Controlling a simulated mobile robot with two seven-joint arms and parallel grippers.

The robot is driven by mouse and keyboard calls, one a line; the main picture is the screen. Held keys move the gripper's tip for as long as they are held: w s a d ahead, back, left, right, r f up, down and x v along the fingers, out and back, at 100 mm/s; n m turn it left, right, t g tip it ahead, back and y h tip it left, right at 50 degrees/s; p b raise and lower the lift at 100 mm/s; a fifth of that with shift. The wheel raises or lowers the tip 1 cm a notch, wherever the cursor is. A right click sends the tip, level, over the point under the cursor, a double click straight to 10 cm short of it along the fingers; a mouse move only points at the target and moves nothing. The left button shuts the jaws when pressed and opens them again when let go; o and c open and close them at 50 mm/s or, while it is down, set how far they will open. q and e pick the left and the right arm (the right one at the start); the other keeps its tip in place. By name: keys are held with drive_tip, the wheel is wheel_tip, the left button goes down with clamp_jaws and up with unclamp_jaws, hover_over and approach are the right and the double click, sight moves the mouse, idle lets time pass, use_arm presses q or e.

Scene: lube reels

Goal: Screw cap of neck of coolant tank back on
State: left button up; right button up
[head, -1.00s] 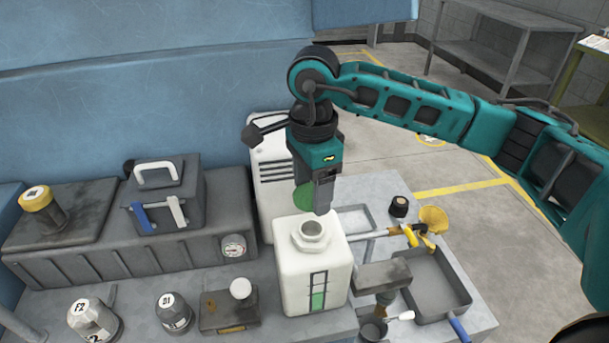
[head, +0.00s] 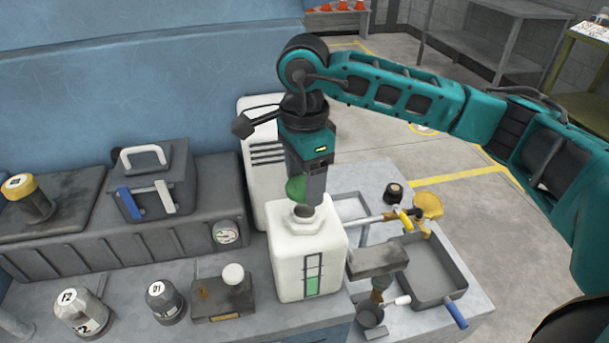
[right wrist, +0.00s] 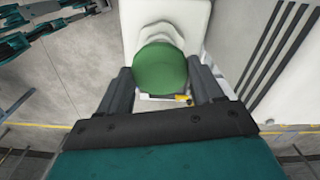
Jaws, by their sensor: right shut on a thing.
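The coolant tank (head: 300,255) is a white jug with a level window showing green, standing on the grey bench. Its open white neck (head: 306,219) points up; it also shows in the right wrist view (right wrist: 158,36), partly behind the cap. My right gripper (head: 312,202) is shut on the green cap (head: 296,188) just above the neck. In the right wrist view the round green cap (right wrist: 160,70) sits between the two fingers and overlaps the neck in the picture. I cannot tell whether it touches the neck. My left gripper is not in view.
A white louvred box (head: 255,150) stands behind the tank. Left are grey bottles (head: 82,312) and a white-knobbed box (head: 222,295). A dark reservoir with a yellow cap (head: 18,186) is farther back.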

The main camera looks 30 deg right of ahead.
drive_tip(key=shift+f+b, duration=1.25)
drive_tip(key=shift+f, duration=0.4)
drive_tip(key=shift+b, duration=0.4)
drive_tip(key=shift+f+b, duration=0.55)
drive_tip(key=shift+b, duration=0.05)
idle(0.5)
drive_tip(key=m, duration=0.3)
drive_tip(key=shift+m, duration=1.1)
